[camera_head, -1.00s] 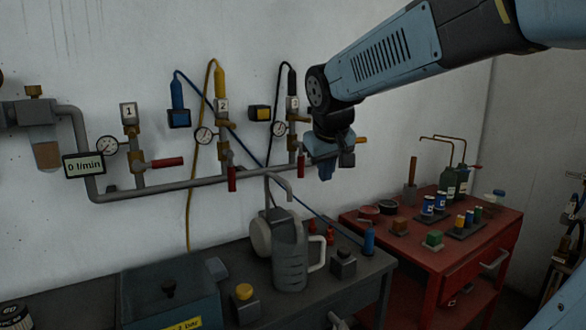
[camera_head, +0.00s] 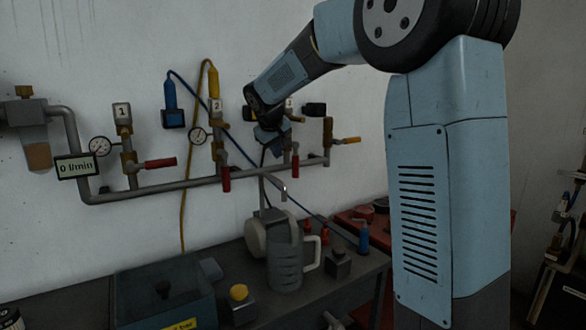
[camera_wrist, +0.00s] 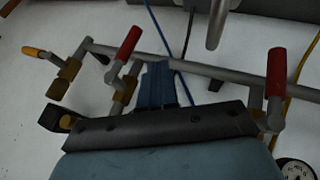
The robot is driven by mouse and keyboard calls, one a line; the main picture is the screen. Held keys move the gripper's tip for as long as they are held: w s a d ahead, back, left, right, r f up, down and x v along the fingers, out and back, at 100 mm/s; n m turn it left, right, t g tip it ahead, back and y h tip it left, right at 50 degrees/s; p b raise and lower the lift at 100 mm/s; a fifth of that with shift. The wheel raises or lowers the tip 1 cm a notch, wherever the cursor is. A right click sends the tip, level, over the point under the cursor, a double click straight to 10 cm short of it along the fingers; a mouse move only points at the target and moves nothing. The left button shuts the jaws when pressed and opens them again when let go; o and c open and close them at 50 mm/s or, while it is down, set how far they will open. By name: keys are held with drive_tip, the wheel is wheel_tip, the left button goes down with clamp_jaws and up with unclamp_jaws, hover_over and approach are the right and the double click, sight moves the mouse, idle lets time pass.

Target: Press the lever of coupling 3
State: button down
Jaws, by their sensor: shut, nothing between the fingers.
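Coupling 3 is the third valve branch along the grey pipe; its upper part is mostly behind my gripper in the head view. Its red lever (camera_head: 295,166) hangs down just right of and below my gripper (camera_head: 272,148). In the wrist view, which is turned over, this red lever (camera_wrist: 128,42) lies a little left of and beyond the fingertips. My gripper (camera_wrist: 157,72) is shut and empty, its blue fingers close to the branch. A visible gap separates the fingertips from the red handle in the wrist view; depth is unclear.
Coupling 2's red lever (camera_head: 226,180) hangs down to the left. Coupling 1's red lever (camera_head: 160,162) points sideways. A yellow-handled valve (camera_head: 347,140) ends the pipe. A blue hose (camera_wrist: 186,88) passes near my fingers. A grey jug (camera_head: 285,262) stands on the bench below.

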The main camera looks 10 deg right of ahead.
sight(296, 160)
drive_tip(key=w+d+f, duration=0.4)
drive_tip(key=w+f, duration=0.1)
drive_tip(key=w+d+f, duration=0.1)
drive_tip(key=w+f, duration=0.1)
drive_tip(key=f, duration=0.1)
drive_tip(key=shift+w+d, duration=0.25)
drive_tip(key=shift+d, duration=0.15)
idle(0.4)
